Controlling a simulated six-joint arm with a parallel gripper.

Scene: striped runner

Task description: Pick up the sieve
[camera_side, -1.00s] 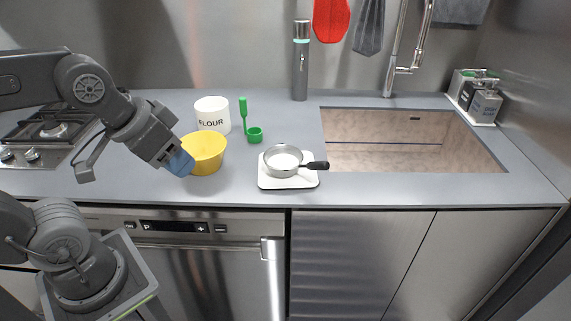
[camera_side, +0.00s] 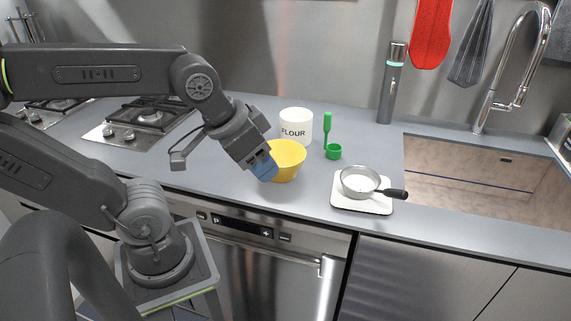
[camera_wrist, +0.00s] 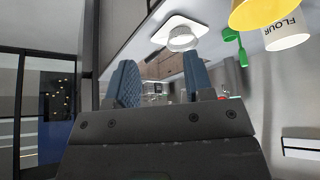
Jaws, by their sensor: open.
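The sieve (camera_side: 357,182) is a round grey metal bowl with a pale inside and a black handle pointing right. It sits on a white square board (camera_side: 341,203) on the counter. In the wrist view the sieve (camera_wrist: 182,40) shows upper centre on its white board (camera_wrist: 171,24). My gripper (camera_side: 264,168), with blue fingers, is left of the sieve and well apart from it, overlapping the yellow bowl's left side in the side view. In the wrist view my gripper (camera_wrist: 160,80) shows two separated blue fingers with nothing between them. It is open and empty.
A yellow bowl (camera_side: 288,157) stands between my gripper and the sieve. A white FLOUR pot (camera_side: 296,122) and a green scoop (camera_side: 334,151) stand behind. A grey bottle (camera_side: 391,85) is at the back. The sink (camera_side: 470,175) lies right; a hob (camera_side: 140,125) lies left.

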